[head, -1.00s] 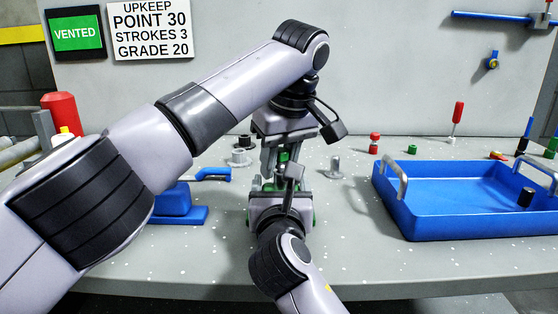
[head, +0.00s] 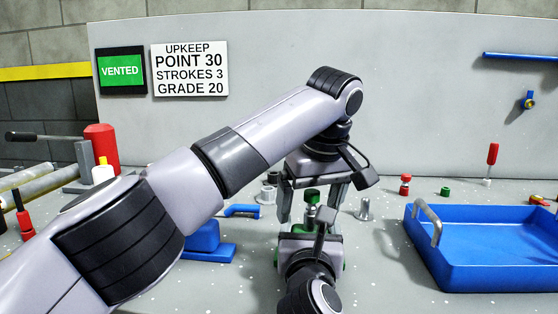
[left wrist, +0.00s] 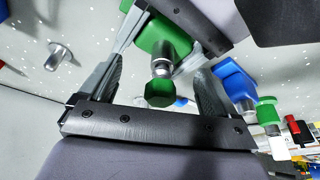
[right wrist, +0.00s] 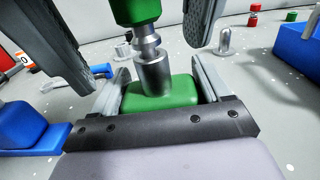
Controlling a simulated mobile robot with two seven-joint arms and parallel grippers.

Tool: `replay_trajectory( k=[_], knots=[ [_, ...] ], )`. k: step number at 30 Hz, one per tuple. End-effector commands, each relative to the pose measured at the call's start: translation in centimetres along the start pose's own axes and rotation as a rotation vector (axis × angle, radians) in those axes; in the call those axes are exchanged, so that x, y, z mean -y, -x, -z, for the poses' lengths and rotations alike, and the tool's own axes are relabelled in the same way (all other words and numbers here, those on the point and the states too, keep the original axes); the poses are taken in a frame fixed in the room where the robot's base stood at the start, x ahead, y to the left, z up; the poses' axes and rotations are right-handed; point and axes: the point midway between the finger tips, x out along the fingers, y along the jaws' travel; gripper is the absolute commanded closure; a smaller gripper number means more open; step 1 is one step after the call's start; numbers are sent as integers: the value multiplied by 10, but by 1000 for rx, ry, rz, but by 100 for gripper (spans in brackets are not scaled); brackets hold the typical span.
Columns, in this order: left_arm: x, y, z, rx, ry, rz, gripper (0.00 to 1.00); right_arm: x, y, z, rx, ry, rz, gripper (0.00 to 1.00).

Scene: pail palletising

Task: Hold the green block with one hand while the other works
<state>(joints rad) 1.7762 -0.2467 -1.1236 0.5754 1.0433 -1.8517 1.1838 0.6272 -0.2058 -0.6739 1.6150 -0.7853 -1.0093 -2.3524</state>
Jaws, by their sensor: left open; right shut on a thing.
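The green block (right wrist: 178,92) sits between the fingers of my right gripper (right wrist: 165,88), which is shut on it. A metal fitting (right wrist: 153,70) rises from the block, topped by a green cap (right wrist: 138,10). In the left wrist view the cap (left wrist: 160,93) shows its six-sided end. My left gripper (left wrist: 158,85) is open, with a finger on each side of the cap and a gap to each. In the head view my left gripper (head: 312,198) is above my right gripper (head: 310,245), whose wrist hides most of the block.
A blue tray (head: 480,283) stands at the right. A metal peg (head: 364,212) and red (head: 405,186) and green (head: 445,191) small parts stand behind. A blue block-shaped item (head: 205,240) lies left. A panel reads "VENTED" (head: 121,71); a sign (head: 190,70) reads "STROKES 3".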

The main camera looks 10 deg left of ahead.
Motion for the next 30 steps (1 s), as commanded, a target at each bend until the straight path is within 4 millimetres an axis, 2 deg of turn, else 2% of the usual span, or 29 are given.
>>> replay_trajectory(
  k=[15, 30],
  knots=[
    [-2, 0, 0, -1, -566, -176, 9, 1, 0, 3, -7, 2, 3, 72],
    [13, 101, 4, -2, -568, -179, 9, 1, 0, 3, -7, 2, 2, 72]
  ],
)
